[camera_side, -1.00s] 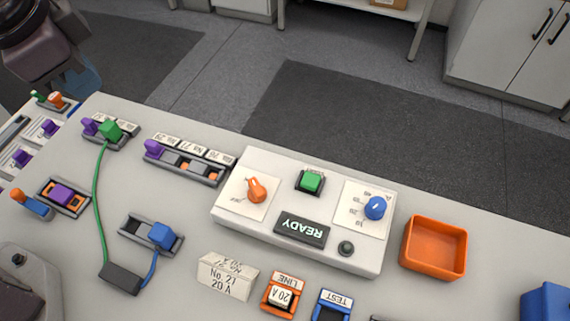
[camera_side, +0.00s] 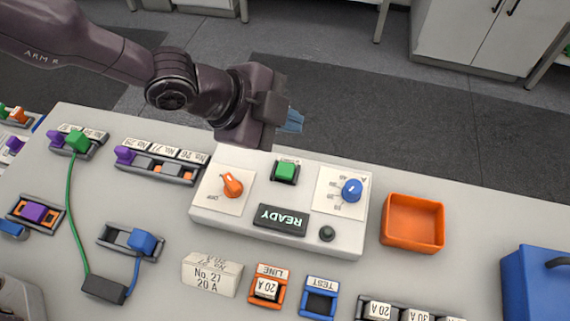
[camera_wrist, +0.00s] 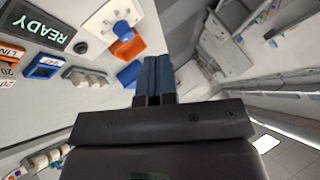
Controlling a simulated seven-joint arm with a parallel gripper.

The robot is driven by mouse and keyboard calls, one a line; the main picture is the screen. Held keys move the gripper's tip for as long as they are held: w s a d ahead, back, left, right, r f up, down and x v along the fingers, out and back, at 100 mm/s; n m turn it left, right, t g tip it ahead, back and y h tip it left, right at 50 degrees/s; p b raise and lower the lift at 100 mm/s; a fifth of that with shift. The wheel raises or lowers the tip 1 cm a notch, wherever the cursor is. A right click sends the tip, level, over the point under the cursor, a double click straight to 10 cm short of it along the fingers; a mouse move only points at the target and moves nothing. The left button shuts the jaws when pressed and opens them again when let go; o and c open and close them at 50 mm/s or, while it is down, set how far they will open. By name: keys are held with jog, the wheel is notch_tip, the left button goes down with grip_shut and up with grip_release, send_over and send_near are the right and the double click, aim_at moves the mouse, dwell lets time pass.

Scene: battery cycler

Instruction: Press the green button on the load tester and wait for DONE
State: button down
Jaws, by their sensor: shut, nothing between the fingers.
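The load tester (camera_side: 215,213) is a white box on the bench, with a green button (camera_side: 285,171) at its back middle. Its dark display (camera_side: 281,220) reads READY, upside down in the side view; the display also shows in the wrist view (camera_wrist: 40,25). An orange knob (camera_side: 232,184) is left of the button and a blue knob (camera_side: 352,190) is right of it. My gripper (camera_side: 292,121) is shut and empty, with blue fingers above and behind the tester, apart from the button. The fingers also show in the wrist view (camera_wrist: 153,78); the button cannot be made out there.
An orange tray (camera_side: 413,249) stands right of the tester. The LINE holder (camera_side: 268,291) and TEST holder (camera_side: 319,297) are in front, beside a No. 27 20 A card block (camera_side: 211,274). A blue box (camera_side: 540,285) is at the right. Battery holders and a green cable lie at left.

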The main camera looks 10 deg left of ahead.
aim_at(285, 172)
jog(key=shift+f, duration=0.15)
jog(key=shift+f, duration=4.3)
jog(key=shift+f, duration=0.1)
jog(key=shift+f, duration=0.3)
jog(key=shift+f, duration=0.55)
jog(key=shift+r, duration=0.95)
jog(key=shift+r, duration=0.15)
